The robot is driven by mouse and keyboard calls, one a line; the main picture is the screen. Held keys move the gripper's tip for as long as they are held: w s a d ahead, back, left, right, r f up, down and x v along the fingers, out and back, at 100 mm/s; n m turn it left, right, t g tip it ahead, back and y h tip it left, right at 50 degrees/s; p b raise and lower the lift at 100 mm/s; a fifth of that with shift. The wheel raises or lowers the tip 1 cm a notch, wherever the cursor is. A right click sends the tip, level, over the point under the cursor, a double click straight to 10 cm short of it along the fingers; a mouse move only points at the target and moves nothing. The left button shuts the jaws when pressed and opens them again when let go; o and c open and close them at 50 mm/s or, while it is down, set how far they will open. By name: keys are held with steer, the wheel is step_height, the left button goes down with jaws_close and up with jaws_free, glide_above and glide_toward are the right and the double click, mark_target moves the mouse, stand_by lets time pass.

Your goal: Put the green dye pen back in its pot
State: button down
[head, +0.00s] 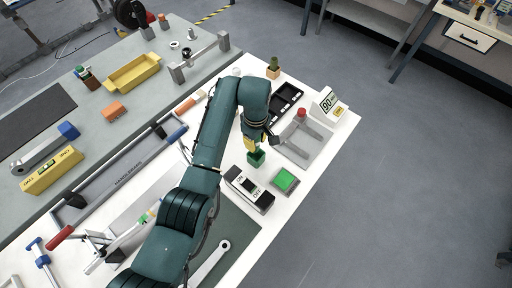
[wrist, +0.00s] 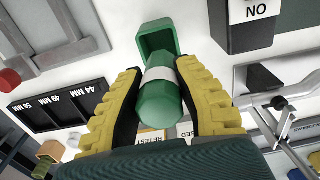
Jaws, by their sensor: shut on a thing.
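The green dye pen (wrist: 160,103), with a white band, is between the yellow ribbed fingers of my gripper (wrist: 160,70) in the wrist view. My gripper is shut on it. The pen's far end overlaps the mouth of the square green pot (wrist: 143,44); I cannot tell how deep the tip is inside.
A grey fixture (head: 302,142) with a red knob is to the right. A black compartment tray (head: 285,104) lies behind. The bench's right edge is near.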

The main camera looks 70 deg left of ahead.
mark_target(256, 151)
step_height(256, 151, down, 6)
steer(key=shift+f, duration=0.1)
steer(key=c, duration=0.9)
jaws_free()
steer(key=shift+f, duration=0.1)
steer(key=shift+f+b, duration=0.3)
steer(key=shift+b, duration=0.15)
steer(key=r+p, duration=0.1)
steer(key=r, duration=0.4)
steer(key=r+p, duration=0.1)
steer(key=r, duration=0.5)
steer(key=r+p, duration=0.1)
steer(key=r, duration=0.5)
steer(key=shift+s+a, duration=0.1)
steer(key=shift+s, duration=0.15)
